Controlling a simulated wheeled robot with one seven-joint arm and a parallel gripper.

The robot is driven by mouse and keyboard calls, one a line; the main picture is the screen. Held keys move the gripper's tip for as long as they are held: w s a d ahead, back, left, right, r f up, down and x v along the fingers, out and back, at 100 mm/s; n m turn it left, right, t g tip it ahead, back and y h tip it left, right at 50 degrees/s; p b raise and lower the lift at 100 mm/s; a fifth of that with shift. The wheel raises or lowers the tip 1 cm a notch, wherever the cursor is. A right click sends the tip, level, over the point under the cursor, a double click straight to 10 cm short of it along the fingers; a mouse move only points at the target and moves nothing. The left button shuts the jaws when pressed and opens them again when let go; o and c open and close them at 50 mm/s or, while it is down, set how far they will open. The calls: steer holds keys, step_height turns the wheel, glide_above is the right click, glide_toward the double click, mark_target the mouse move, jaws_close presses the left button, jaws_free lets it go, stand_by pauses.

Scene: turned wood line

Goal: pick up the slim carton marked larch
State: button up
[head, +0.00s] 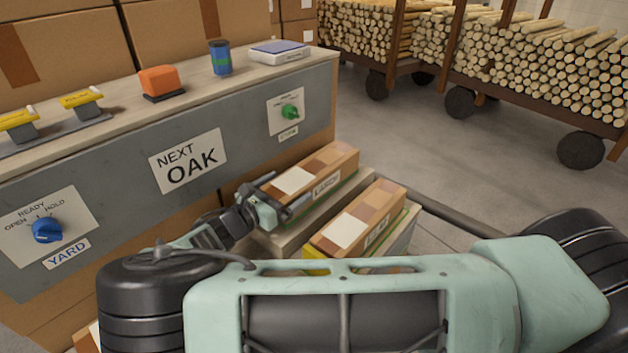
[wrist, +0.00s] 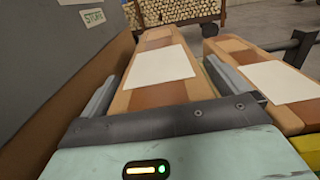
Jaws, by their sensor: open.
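The slim carton marked larch (head: 322,172) lies on a low support beside the grey panel in the head view. It is brown with a blank white patch on top and its name on the side facing me. My gripper (head: 290,190) is open at the carton's near end. In the wrist view the same carton (wrist: 160,98) runs away from me between the two fingers of my gripper (wrist: 163,70), one on each side. I cannot tell whether either finger touches it. The carton's near end is hidden by the gripper.
A similar carton (head: 368,212) lies close on the right, its label unreadable to me; it also shows in the wrist view (wrist: 235,55). The grey control panel (head: 120,165) stands close on the left. Log carts (head: 530,70) stand behind, with open floor (head: 440,160) before them.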

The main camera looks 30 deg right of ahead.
steer(key=shift+w+d, duration=0.15)
steer(key=shift+d, duration=0.15)
steer(key=c, duration=1.2)
steer(key=shift+c, duration=0.2)
steer(key=shift+r, duration=0.2)
